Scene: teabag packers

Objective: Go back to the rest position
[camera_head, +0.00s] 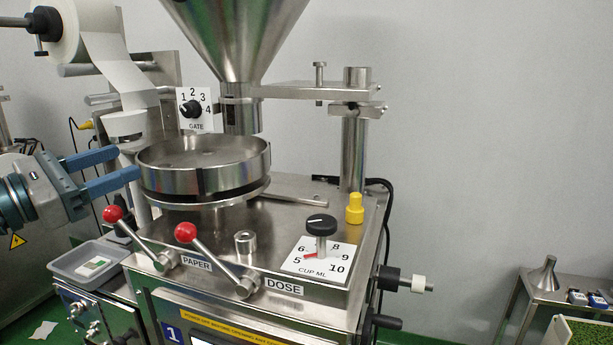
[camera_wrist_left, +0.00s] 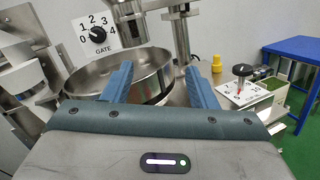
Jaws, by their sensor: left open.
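My left gripper (camera_head: 112,172) comes in from the left in the head view. Its two blue fingers are apart and nothing is between them. The fingertips are close to the left side of the round steel pan (camera_head: 160,181) on the packing machine; I cannot tell whether they touch it. In the left wrist view the open fingers (camera_wrist_left: 160,84) point toward the pan (camera_wrist_left: 90,82), with the GATE dial (camera_wrist_left: 97,35) beyond on the left. My right gripper is in neither view.
Two red-knobbed levers (camera_head: 186,233), marked PAPER and DOSE, stand at the machine's front. A CUP ML dial (camera_head: 321,225) and a yellow knob (camera_head: 355,209) are to the right. A grey tray (camera_head: 63,272) lies at lower left. A steel funnel (camera_head: 543,273) stands far right.

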